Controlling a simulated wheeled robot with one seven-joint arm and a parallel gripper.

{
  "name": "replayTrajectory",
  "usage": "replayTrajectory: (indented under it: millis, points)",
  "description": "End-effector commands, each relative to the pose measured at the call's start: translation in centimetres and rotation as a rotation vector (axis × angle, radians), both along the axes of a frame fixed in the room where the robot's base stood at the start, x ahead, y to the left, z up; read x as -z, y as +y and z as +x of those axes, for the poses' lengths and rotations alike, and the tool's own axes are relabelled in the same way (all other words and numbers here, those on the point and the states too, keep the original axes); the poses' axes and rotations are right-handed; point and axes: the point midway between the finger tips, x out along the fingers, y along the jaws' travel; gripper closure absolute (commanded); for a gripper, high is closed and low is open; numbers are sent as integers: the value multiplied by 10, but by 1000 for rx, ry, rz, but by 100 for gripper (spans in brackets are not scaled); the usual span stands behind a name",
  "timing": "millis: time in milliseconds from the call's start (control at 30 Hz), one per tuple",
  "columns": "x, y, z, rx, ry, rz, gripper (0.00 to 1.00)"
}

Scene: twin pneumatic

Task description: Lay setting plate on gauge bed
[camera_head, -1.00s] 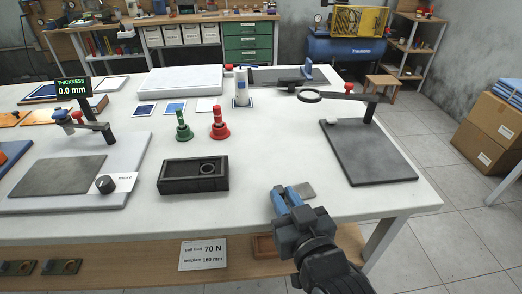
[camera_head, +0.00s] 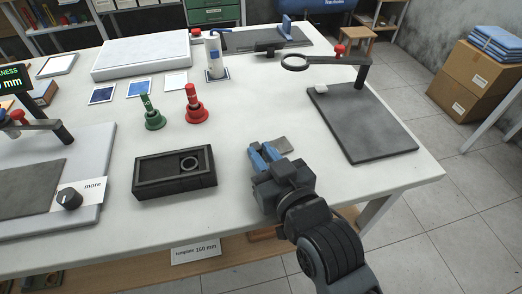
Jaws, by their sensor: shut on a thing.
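The setting plate, a small thin grey plate (camera_head: 279,146), is at the blue fingertips of my gripper (camera_head: 264,153), over the right-centre of the white table. My gripper is shut on it, and the fingers partly hide the plate. I cannot tell whether the plate touches the table. The gauge bed, a dark grey flat surface (camera_head: 28,195), lies on a light base at the left edge, partly cut off. The gauge arm (camera_head: 40,127) and a green-lettered thickness display (camera_head: 10,80) stand behind it.
A black box with a ring (camera_head: 174,184) stands between my gripper and the gauge. A green bell-shaped piece (camera_head: 152,116) and a red one (camera_head: 195,107) stand behind it. A dark board with a ring magnifier (camera_head: 295,62) is at right. The table's front strip is clear.

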Motion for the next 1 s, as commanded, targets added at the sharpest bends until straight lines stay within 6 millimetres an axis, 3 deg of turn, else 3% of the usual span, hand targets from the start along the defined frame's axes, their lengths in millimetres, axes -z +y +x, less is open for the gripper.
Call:
replayTrajectory:
  millis: [133, 167, 433, 767, 1000]
  points:
    - [4, 0, 0, 0, 0, 0, 100]
    - [5, 0, 0, 0, 0, 0, 78]
    - [4, 0, 0, 0, 0, 0, 54]
    - [6, 0, -1, -1, 0, 0, 54]
    - [0, -19, -35, 1, 1, 0, 54]
